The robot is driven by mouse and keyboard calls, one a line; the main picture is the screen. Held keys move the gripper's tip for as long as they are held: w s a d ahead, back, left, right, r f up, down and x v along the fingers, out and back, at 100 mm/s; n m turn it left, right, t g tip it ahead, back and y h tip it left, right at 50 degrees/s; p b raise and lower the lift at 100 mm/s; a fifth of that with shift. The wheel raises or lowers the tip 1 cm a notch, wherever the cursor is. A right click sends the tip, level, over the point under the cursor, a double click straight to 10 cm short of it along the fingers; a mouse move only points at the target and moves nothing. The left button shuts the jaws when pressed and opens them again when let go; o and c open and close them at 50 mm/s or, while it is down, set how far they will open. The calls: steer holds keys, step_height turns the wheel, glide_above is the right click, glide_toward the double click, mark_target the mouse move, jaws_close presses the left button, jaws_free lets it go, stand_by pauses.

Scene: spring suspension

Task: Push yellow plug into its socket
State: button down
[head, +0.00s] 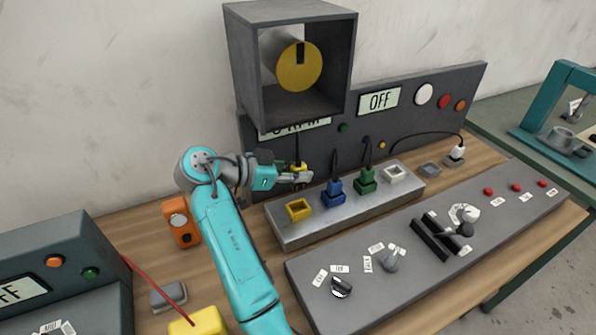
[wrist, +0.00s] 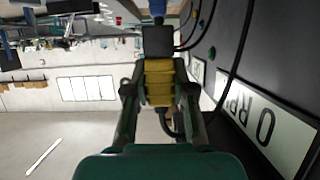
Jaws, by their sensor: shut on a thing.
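The yellow plug (wrist: 158,82) is held between the two fingers of my gripper (head: 300,178). In the head view only a little of the plug (head: 298,167) shows, with its dark cable running up; the fingers hide the rest. The yellow socket (head: 298,209) is the leftmost on the grey metal block (head: 290,233), with its opening upward and nothing in it. My gripper and the plug appear above and behind this socket in the picture, apart from it. The exact height and alignment cannot be told. In the wrist view a dark block end (wrist: 158,42) extends beyond the yellow body.
A blue plug (head: 333,192) and a green plug (head: 365,180) stand in the same block, close to my gripper's right. A white socket (head: 394,173) is empty. The dark panel (head: 420,108) rises behind, and a control board (head: 400,262) lies in front.

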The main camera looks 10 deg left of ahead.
mark_target(297, 190)
steer(key=shift+f, duration=2.8)
steer(key=shift+f, duration=1.7)
steer(key=c, duration=0.9)
jaws_free()
step_height(297, 190, up, 10)
steer(key=shift+r, duration=0.1)
steer(key=shift+s, duration=0.15)
